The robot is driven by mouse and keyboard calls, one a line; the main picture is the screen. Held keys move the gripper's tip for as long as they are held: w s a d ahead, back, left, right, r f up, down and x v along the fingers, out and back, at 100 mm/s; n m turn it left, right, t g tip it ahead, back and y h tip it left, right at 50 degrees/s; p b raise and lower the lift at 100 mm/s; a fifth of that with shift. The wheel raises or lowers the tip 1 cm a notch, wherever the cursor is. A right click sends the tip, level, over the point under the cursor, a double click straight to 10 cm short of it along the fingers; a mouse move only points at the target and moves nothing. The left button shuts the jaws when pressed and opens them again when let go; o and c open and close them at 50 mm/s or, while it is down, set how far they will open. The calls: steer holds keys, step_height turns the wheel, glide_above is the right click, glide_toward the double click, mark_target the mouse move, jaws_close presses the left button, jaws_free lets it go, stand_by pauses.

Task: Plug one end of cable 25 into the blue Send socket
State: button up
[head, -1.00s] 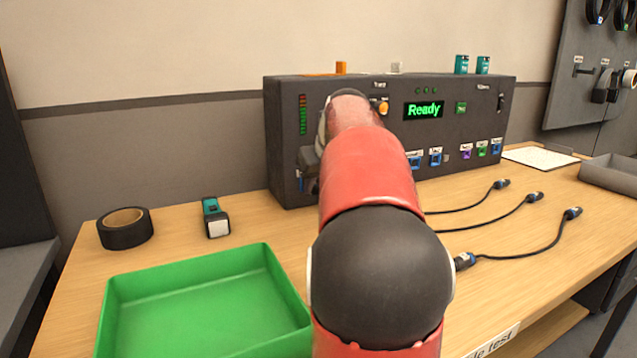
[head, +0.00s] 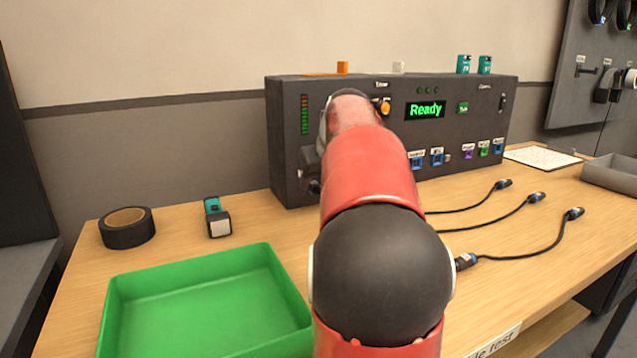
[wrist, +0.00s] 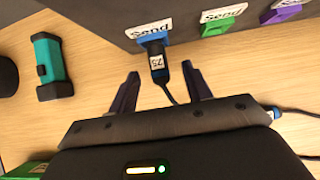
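The blue Send socket (wrist: 150,39) is at the left of a row on the dark panel in the wrist view. A black plug marked 25 (wrist: 158,66) sits at this socket and appears to be in it; its depth cannot be told. Its black cable (wrist: 168,95) runs down behind my gripper body. My gripper (wrist: 162,87) is open, with one finger on each side of the plug's cable end and a clear gap on both sides. In the head view my arm hides the gripper and this socket.
A green Send socket (wrist: 220,26) and a purple one (wrist: 284,12) are to the right. The panel box (head: 455,125) reads Ready. Several cable ends (head: 535,198) lie right of my arm. A teal-black torch (head: 217,217), tape roll (head: 127,228) and green tray (head: 112,318) are left.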

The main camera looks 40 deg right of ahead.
steer(key=v, duration=0.8)
steer(key=shift+f, duration=0.1)
